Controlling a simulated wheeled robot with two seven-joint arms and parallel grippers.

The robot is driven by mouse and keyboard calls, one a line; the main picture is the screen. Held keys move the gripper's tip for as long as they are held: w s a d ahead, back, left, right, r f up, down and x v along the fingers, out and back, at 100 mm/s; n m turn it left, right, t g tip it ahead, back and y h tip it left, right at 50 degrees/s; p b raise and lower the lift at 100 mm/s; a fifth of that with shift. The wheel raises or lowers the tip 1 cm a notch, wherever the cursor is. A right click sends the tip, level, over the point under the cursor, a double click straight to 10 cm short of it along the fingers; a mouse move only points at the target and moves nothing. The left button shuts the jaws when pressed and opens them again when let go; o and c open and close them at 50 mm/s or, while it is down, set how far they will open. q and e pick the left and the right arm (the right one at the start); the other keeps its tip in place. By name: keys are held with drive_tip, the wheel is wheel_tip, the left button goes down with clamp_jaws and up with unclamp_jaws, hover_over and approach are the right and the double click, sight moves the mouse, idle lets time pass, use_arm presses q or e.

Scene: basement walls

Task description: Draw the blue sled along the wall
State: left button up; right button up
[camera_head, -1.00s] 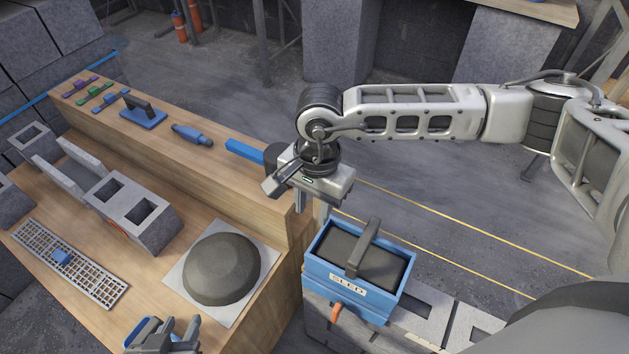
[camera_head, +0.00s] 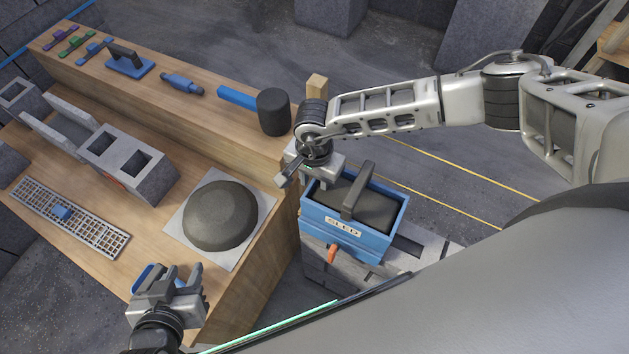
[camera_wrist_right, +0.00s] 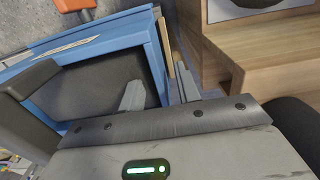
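The blue sled (camera_head: 343,234), an open box labelled SLED with a dark handle (camera_head: 357,191), an orange tab (camera_head: 332,253) and a dark grey filling, sits on the grey block wall (camera_head: 431,250). My right gripper (camera_head: 301,185) is at the sled's left end. In the right wrist view, its two fingers (camera_wrist_right: 161,92) stand apart on either side of the sled's blue edge (camera_wrist_right: 153,55), one over the dark inside and one outside. My left gripper (camera_head: 174,276) is open above the bench's front edge. A blue piece shows beside its fingers; whether it touches them is unclear.
The wooden bench (camera_head: 135,233) left of the sled holds a mortar mound (camera_head: 221,215) on a board, a hollow block (camera_head: 128,165), a grid (camera_head: 92,231), and a mallet (camera_head: 272,112) with other tools on its raised shelf.

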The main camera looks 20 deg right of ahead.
drive_tip(key=shift+f, duration=0.8)
clamp_jaws()
idle(0.9)
idle(0.3)
drive_tip(key=shift+d+f, duration=0.1)
drive_tip(key=shift+s, duration=0.15)
